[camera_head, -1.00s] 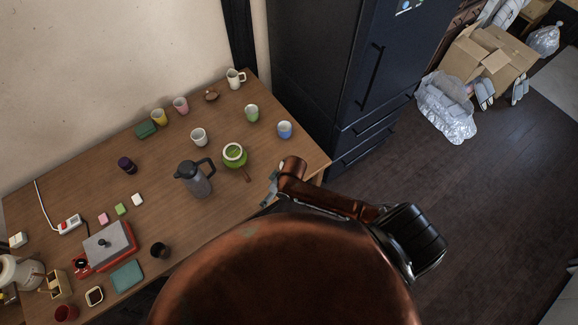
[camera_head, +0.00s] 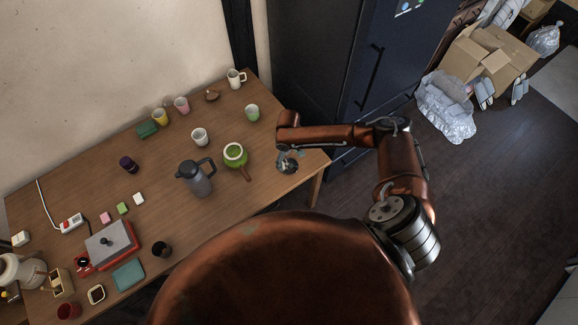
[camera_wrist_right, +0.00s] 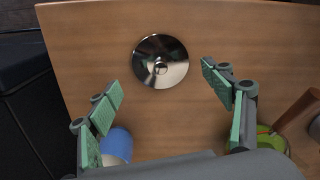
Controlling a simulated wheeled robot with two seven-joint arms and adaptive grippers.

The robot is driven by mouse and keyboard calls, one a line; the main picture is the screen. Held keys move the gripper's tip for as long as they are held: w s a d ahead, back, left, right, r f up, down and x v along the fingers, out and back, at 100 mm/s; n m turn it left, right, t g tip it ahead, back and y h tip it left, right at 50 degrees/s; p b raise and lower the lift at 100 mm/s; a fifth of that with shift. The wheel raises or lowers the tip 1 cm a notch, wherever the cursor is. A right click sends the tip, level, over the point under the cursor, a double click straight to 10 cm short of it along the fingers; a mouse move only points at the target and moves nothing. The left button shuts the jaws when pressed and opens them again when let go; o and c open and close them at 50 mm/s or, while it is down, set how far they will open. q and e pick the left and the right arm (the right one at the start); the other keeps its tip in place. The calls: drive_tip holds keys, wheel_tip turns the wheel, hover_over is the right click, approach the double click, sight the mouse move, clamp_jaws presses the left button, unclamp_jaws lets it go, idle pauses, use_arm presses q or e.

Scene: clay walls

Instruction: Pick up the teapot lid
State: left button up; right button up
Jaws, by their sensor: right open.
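The teapot lid (camera_wrist_right: 160,61), a shiny round metal disc with a small knob in its middle, lies on the wooden table in the right wrist view. In the head view a shiny patch shows at my right gripper (camera_head: 288,162), but lid and fingers are hard to tell apart there. In the wrist view my right gripper (camera_wrist_right: 160,79) is open and empty, its green-padded fingers spread either side of the lid, which lies just ahead of the fingertips, apart from them. My left gripper is not in view.
A blue cup (camera_wrist_right: 117,145) stands by one finger. A green pot (camera_head: 235,155) with a wooden handle stands by the other. A grey jug (camera_head: 195,178) and several cups stand farther off. The table edge (camera_head: 318,178) and dark fridge (camera_head: 325,75) are near my right arm.

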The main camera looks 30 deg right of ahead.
sight(289, 164)
wheel_tip(289, 164, down, 4)
drive_tip(key=shift+f, duration=0.15)
drive_tip(key=shift+s, duration=0.1)
drive_tip(key=shift+c, duration=0.3)
drive_tip(key=c, duration=0.9)
drive_tip(key=shift+s, duration=0.15)
drive_tip(key=c, duration=0.3)
